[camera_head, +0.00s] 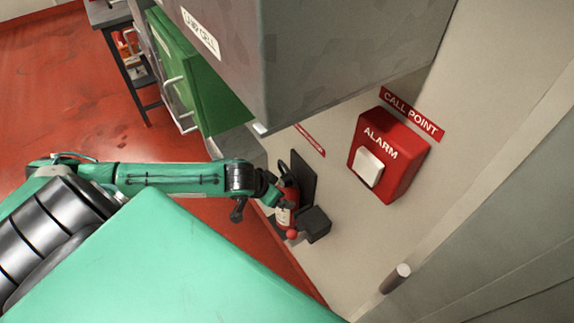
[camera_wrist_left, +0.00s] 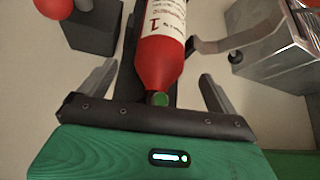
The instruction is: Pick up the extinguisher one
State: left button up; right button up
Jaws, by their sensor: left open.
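The extinguisher is a red cylinder (camera_head: 285,214) with a white label, mounted low against the pale wall and partly hidden by my left gripper (camera_head: 272,194) in the head view. In the left wrist view the extinguisher (camera_wrist_left: 168,62) shows a label with a "1", and a small green end points toward my palm. My left gripper (camera_wrist_left: 158,75) is open, with one grey finger on each side of the cylinder's near end. Gaps show between the fingers and the cylinder. My right gripper is in neither view.
A dark box (camera_head: 316,224) and a red ball (camera_head: 292,234) are beside the extinguisher. A red alarm box (camera_head: 402,165) is on the wall to the right. A large grey cabinet (camera_head: 330,60) overhangs above. A green cabinet (camera_head: 200,85) stands behind it. Red floor (camera_head: 60,100) is open at left.

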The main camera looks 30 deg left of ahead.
aim_at(284, 190)
pick_arm(q)
jog(key=x, duration=0.1)
jog(key=p+x, duration=0.1)
jog(key=x, duration=0.1)
jog(key=w+x, duration=0.1)
jog(key=shift+w+d, duration=0.1)
jog(key=shift+w, duration=0.05)
jog(key=shift+w+f, duration=0.1)
jog(key=shift+f, duration=0.15)
jog(key=shift+c, duration=0.2)
jog(key=c, duration=1.8)
jog(key=shift+w+r, duration=0.15)
jog(key=shift+r, duration=0.05)
grip_shut()
